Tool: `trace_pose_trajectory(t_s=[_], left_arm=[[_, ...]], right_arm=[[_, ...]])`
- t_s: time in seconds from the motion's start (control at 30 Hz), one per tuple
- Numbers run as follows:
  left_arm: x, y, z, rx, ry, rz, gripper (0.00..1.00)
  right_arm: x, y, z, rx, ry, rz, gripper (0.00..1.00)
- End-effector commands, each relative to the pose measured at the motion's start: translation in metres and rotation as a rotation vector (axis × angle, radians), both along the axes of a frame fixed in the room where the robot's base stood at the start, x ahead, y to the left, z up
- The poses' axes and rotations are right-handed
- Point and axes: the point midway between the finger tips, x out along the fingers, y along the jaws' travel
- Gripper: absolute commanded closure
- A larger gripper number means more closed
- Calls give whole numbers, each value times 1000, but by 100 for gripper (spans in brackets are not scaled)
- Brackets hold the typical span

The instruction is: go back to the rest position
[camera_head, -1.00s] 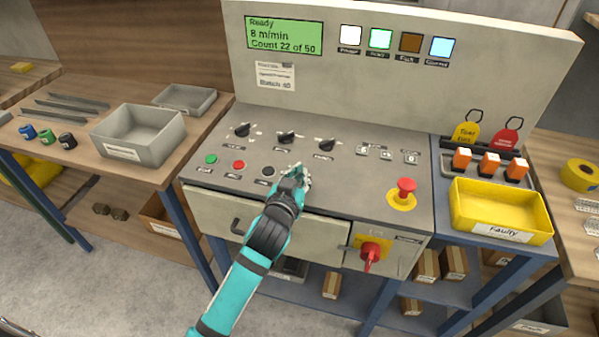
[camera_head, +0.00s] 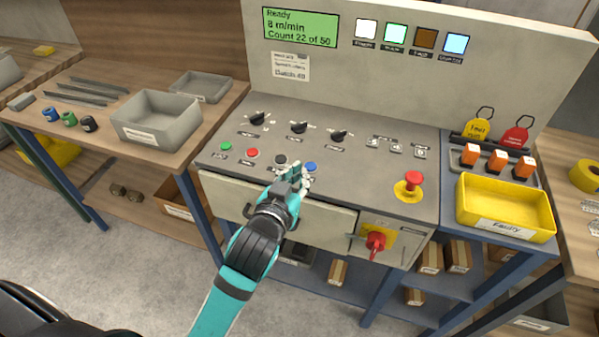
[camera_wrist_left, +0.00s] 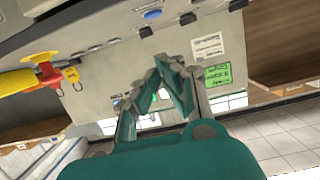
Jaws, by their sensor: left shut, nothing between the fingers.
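My left gripper (camera_head: 291,180) is shut and empty. In the head view it is over the front edge of the control panel (camera_head: 365,187), just below the blue button (camera_head: 310,167) and black button (camera_head: 280,159). It also shows in the left wrist view (camera_wrist_left: 160,62), fingertips together, with the panel's upright back behind it. Whether it touches the panel cannot be told. My right gripper is not in view. A dark rounded shape, seemingly part of my own body, shows at the lower left of the head view.
A red emergency knob (camera_head: 413,179) and a red rotary switch (camera_head: 376,241) stick out at the panel's right. A yellow bin (camera_head: 504,207) stands right of it. A grey bin (camera_head: 156,120) stands on the left bench. The floor before the panel is clear.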

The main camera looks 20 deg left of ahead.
Motion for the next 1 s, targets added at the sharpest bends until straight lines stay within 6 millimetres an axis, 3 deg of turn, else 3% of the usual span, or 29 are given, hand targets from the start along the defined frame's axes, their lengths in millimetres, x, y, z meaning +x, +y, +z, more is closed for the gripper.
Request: trace_pose_trajectory(t_s=[0.53,0.67,0.77,0.9,1.0], left_arm=[[0,0,0,0,-1,0,100],[-9,5,-15,5,58,6,100],[-34,16,-49,22,204,14,100],[-90,32,-102,54,472,1,100],[-128,38,-127,71,628,-23,100]], right_arm=[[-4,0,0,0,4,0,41],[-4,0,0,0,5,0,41],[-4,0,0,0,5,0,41],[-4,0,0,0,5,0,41],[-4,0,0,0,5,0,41]])
